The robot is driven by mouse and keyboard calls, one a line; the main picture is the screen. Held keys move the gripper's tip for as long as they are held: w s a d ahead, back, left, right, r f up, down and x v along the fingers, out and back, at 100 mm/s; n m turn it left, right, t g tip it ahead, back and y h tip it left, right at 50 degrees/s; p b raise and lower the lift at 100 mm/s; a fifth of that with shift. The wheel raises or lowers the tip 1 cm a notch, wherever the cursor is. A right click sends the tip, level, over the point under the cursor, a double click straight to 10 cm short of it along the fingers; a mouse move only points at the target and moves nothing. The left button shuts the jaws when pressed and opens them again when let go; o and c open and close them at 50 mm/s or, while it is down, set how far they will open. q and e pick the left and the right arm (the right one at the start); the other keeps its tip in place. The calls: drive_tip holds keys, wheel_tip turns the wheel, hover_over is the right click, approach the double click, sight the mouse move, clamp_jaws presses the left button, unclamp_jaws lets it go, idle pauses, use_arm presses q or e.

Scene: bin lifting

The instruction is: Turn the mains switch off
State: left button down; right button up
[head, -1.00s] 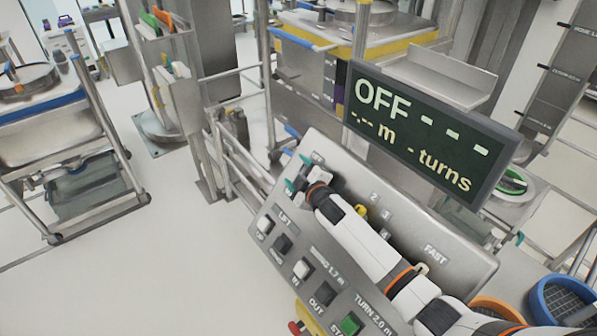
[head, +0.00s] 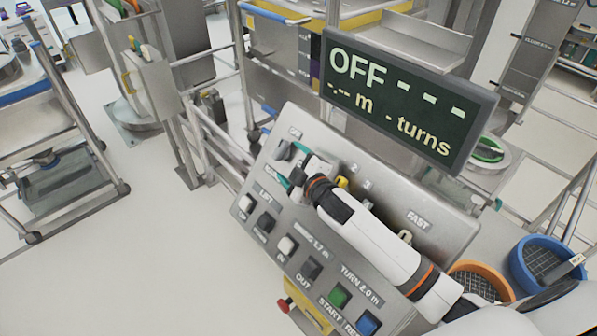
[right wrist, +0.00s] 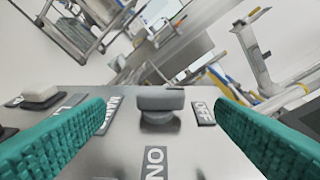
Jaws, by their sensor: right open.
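The mains switch (head: 283,151) is a grey knob at the upper left corner of the sloping metal control panel (head: 385,205). In the right wrist view the knob (right wrist: 160,101) stands between the MAINS and OFF labels, its bar lying crosswise, with the ON label nearer the camera. My right gripper (head: 290,178) is open and empty, with teal fingers just beside the switch. In the right wrist view its fingers (right wrist: 161,122) lie either side of the knob, apart from it. The display (head: 410,100) above the panel reads OFF with dashes. My left gripper is not in view.
Below the switch are several panel buttons, including a green START button (head: 338,295) and a blue one (head: 367,322). A red stop button (head: 284,305) sits at the panel's lower edge. An orange bin (head: 478,270) and a blue bin (head: 548,262) stand at right.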

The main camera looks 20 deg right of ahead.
drive_tip(key=v, duration=0.3)
drive_tip(key=shift+s, duration=0.1)
idle(0.5)
